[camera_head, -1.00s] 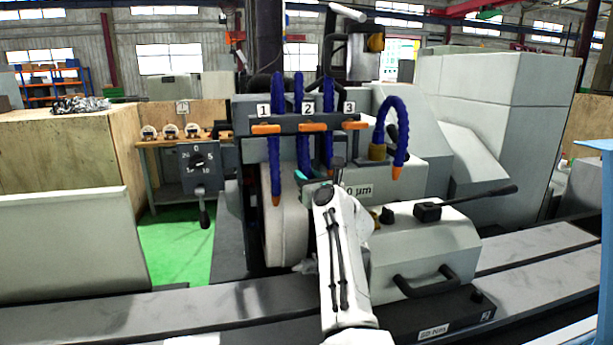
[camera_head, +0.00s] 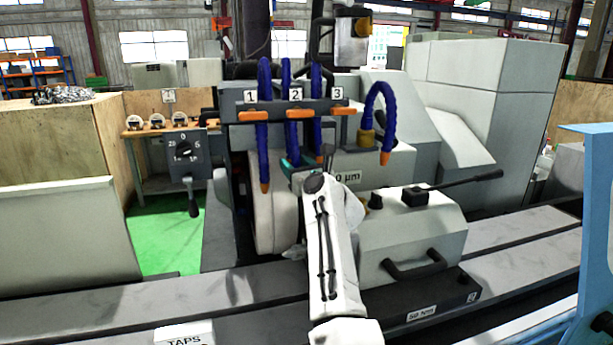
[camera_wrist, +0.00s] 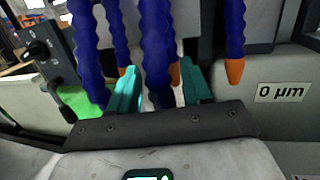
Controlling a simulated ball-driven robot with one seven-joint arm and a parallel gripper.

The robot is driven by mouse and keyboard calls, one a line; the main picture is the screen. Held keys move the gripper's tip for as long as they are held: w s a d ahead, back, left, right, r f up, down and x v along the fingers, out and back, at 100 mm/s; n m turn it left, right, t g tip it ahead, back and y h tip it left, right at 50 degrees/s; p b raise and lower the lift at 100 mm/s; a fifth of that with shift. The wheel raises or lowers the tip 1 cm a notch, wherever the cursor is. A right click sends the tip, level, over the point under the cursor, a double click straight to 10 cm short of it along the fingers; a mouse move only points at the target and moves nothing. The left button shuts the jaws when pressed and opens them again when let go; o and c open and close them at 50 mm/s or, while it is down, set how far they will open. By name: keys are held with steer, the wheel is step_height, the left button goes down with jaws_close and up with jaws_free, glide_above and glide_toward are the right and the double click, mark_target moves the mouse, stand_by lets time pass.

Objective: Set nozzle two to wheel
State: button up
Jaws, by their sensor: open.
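Blue jointed coolant hoses hang from a dark bar (camera_head: 270,106) with plates 1, 2 and 3. Nozzle one (camera_head: 264,155) hangs with its orange tip in front of the pale grinding wheel (camera_head: 267,222). Nozzle two (camera_head: 292,135) hangs beside it, its lower end hidden by my gripper. Nozzle three (camera_head: 317,132) ends in an orange tip to the right. My gripper (camera_wrist: 160,90) is open, its teal fingers on either side of a blue hose (camera_wrist: 157,65), apparently nozzle two. The hose's lower end is hidden behind the gripper body; contact cannot be told.
A curled blue hose (camera_head: 387,100) hangs farther right. A grey block with a black handle (camera_head: 415,265) and a lever (camera_head: 465,182) stands right of my arm. A dial panel (camera_head: 186,155) is at left. A blue frame (camera_head: 596,230) edges the right side.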

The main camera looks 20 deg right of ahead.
steer(key=b+v, duration=0.1)
steer(key=v, duration=0.9)
stand_by(0.4)
